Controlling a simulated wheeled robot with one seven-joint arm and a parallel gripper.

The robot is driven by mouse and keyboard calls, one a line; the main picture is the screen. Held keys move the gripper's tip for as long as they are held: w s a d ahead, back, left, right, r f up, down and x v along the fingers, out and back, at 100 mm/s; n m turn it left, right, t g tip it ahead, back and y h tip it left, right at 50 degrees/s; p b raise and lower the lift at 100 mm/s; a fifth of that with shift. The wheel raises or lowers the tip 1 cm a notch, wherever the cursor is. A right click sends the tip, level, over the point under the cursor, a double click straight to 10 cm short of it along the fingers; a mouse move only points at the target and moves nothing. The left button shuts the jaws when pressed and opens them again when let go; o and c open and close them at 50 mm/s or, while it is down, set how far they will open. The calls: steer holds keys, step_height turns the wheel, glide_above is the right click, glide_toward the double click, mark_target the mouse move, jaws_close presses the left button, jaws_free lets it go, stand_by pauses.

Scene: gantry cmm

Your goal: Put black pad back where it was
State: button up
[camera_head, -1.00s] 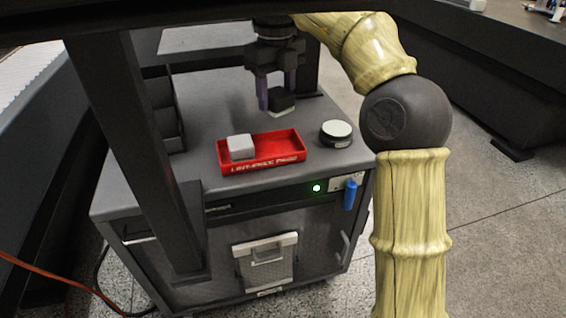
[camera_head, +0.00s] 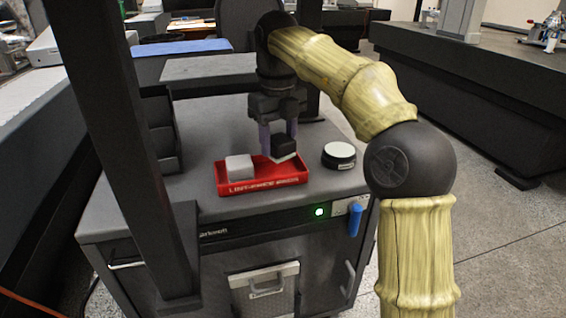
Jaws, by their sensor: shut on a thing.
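My gripper (camera_head: 279,140) points down and is shut on the black pad (camera_head: 284,145), a small dark block with a pale underside. The pad is at the right part of the red tray (camera_head: 262,187), in front of its back wall in the picture. I cannot tell whether the pad touches the tray floor or hangs just above it. A white-grey block (camera_head: 239,167) sits in the left part of the tray. The tray lies on the grey cabinet top and has white lettering on its front.
A round black puck with a white top (camera_head: 339,155) stands right of the tray. A dark upright post (camera_head: 115,140) crosses the left side. A dark open rack (camera_head: 160,135) stands behind it. The cabinet top (camera_head: 205,120) is clear behind the tray.

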mark_target(278, 154)
step_height(278, 154, down, 4)
steer(key=b, duration=0.3)
steer(key=shift+w+a+r, duration=0.1)
steer(key=shift+d+r, duration=0.1)
steer(key=shift+d, duration=0.1)
steer(key=shift+a, duration=0.1)
steer(key=shift+a, duration=0.1)
steer(key=o, duration=0.7)
steer(key=shift+s+a, duration=0.1)
steer(key=shift+s, duration=0.1)
